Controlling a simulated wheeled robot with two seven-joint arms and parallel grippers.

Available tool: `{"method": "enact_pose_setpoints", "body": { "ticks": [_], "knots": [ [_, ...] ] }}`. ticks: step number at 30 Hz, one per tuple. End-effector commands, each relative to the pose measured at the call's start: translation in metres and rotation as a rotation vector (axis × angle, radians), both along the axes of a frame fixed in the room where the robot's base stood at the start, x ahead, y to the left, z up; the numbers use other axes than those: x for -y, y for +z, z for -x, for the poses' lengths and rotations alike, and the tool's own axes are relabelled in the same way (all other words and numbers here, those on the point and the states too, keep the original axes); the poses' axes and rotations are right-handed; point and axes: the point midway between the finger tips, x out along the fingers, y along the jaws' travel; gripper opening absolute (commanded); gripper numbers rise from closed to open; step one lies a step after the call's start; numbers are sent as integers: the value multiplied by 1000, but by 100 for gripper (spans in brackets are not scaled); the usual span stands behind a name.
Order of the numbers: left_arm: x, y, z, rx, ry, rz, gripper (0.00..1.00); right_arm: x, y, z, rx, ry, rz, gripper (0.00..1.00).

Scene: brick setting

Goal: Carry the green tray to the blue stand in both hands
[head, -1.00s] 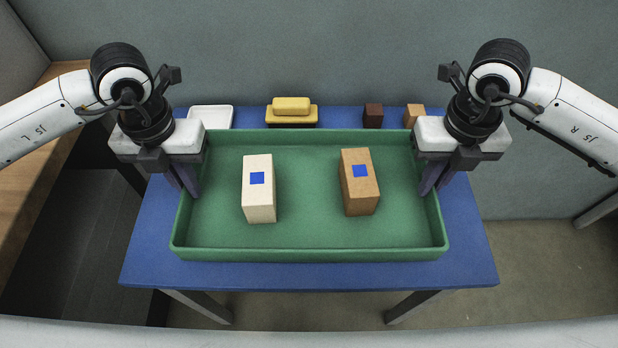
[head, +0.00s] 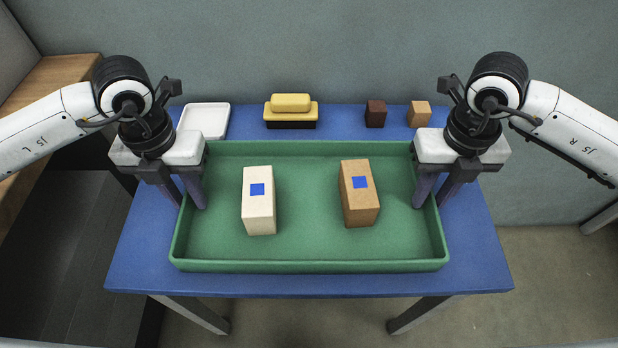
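The green tray (head: 310,266) lies flat on the blue stand (head: 470,270) and appears to rest on its top. A cream block (head: 259,210) and a brown block (head: 360,205), each with a blue square on top, stand inside it. My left gripper (head: 183,195) is open at the tray's left wall, with one finger inside and one outside. My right gripper (head: 435,195) is open at the right wall in the same way. Neither gripper appears to pinch the wall.
Along the stand's back edge are a white dish (head: 205,120), a yellow and dark stacked object (head: 291,112), a dark brown cube (head: 375,113) and a light brown cube (head: 419,114). A wall is behind. A wooden surface (head: 55,85) is at the left.

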Motion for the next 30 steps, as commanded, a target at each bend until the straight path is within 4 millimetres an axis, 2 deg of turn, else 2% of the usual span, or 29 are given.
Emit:
{"method": "enact_pose_setpoints", "body": {
  "ticks": [6, 10, 22, 27, 30],
  "knots": [
    [1, 1, 0, 0, -1, 1, 25, -1, 0, 0, 0, 1, -1, 25],
    [1, 11, -1, 2, -1, 3, 25, -1, 0, 0, 1, 1, -2, 25],
    [1, 91, -1, 5, -2, 1, 25, -1, 0, 0, 1, 1, -2, 25],
    [1, 113, 0, 2, 0, 2, 25, -1, 0, 0, 1, 1, -2, 25],
    [0, 119, 0, 1, 0, 0, 25, -1, 2, 0, 1, 1, -2, 25]
  ]
}}
